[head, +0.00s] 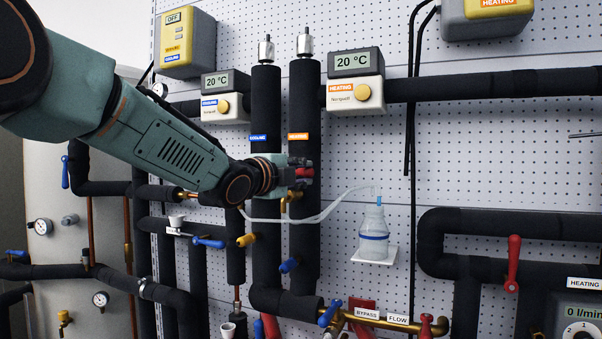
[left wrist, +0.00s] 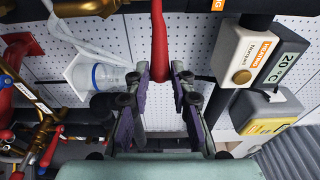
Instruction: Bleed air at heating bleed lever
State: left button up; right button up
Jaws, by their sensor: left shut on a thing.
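My left gripper (head: 300,174) is at the black vertical pipe (head: 304,100) labelled HEATING. It is shut on a red lever (head: 306,172), which I take as the heating bleed lever. In the left wrist view, the red lever (left wrist: 159,40) runs down between the fingers of the left gripper (left wrist: 161,72). A brass fitting (head: 291,197) shows just below the gripper, and the gripper hides much of the valve body. A clear tube (head: 330,208) leads from this area to a clear bottle (head: 374,232) with a blue band. The bottle also shows in the left wrist view (left wrist: 103,76). My right gripper is not in view.
The vertical COOLING pipe (head: 265,100) runs close to the left. A heating thermostat (head: 355,90) reading 20 °C is at upper right. Bare pegboard (head: 380,150) lies right of the gripper.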

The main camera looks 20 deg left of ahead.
aim_at(311, 172)
pick_arm(q)
jog(key=shift+r, duration=0.1)
jog(key=shift+w+d, duration=0.65)
jog(key=shift+w, duration=0.2)
jog(key=shift+w+d, duration=0.3)
jog(key=shift+w, duration=0.2)
jog(key=w+p, duration=0.1)
jog(key=w+d, duration=0.1)
jog(key=w, duration=0.1)
jog(key=shift+p, duration=0.35)
